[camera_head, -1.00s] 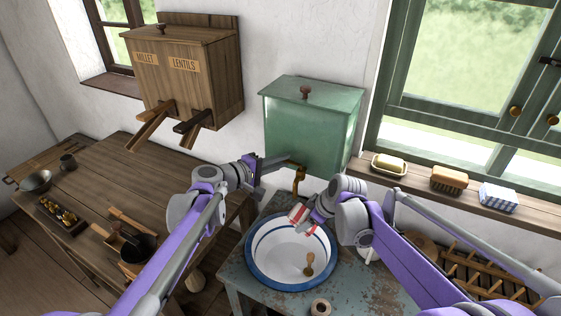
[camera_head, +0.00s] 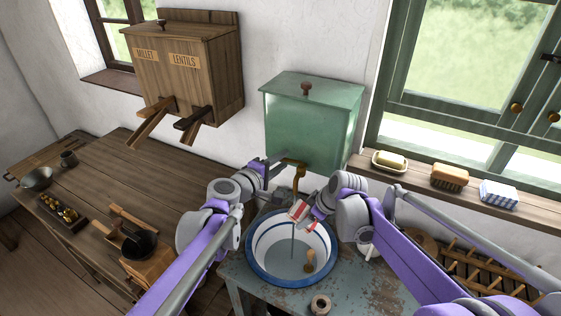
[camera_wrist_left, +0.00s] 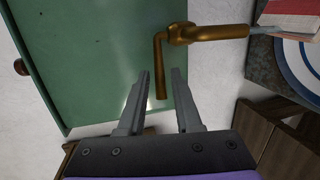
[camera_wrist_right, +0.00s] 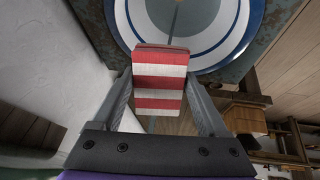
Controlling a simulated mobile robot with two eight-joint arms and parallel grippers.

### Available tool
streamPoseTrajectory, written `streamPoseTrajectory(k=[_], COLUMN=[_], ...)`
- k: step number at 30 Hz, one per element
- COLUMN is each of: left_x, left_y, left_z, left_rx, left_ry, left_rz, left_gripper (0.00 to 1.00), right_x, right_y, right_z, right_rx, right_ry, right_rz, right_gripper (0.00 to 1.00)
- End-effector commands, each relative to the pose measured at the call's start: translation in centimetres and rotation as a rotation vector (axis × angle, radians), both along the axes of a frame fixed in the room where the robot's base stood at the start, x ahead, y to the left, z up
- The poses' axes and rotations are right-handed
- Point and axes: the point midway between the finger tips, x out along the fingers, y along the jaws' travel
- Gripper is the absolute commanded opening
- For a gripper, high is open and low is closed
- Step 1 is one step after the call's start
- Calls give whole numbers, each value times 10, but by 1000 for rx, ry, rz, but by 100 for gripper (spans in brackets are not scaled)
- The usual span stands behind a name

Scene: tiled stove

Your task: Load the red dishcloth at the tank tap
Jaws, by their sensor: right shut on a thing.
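The green tank (camera_head: 313,125) hangs on the wall with its brass tap (camera_head: 299,178) low on its front. My left gripper (camera_head: 284,161) is at the tap, fingers apart. In the left wrist view the tap's lever (camera_wrist_left: 160,70) stands between the open fingertips (camera_wrist_left: 160,85), with gaps visible. My right gripper (camera_head: 306,208) is shut on the red-and-white striped dishcloth (camera_head: 298,210), a folded block under the spout, also seen in the right wrist view (camera_wrist_right: 160,75). A thin grey water stream falls below the cloth into the blue-rimmed basin (camera_head: 252,262).
The sill holds soap (camera_head: 390,160), a brush (camera_head: 450,176) and a checked cloth (camera_head: 498,193). The wooden dispenser (camera_head: 183,70) hangs left, above a wooden table.

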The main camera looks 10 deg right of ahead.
Motion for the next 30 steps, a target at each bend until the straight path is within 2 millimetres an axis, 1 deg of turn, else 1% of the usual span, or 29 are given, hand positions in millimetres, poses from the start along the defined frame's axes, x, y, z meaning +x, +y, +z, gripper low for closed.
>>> streamPoseTrajectory(k=[2, 10, 14, 17, 24, 30], left_x=[0, 0, -6, -18, -57, -80], left_y=[0, 0, 6, 16, 50, 70], left_z=[0, 0, 2, 5, 15, 21], left_rx=[0, 0, 0, 0, 0, 0], left_ry=[0, 0, 0, 0, 0, 0], left_rz=[0, 0, 1, 0, 2, 1], left_gripper=[45, 45, 45, 45, 45, 45], right_x=[0, 0, 0, 0, 0, 0], right_y=[0, 0, 0, 0, 0, 0], right_z=[0, 0, 0, 0, 0, 0], right_rx=[0, 0, 0, 0, 0, 0], right_ry=[0, 0, 0, 0, 0, 0], right_rz=[0, 0, 0, 0, 0, 0], right_gripper=[32, 32, 32, 32, 32, 32])
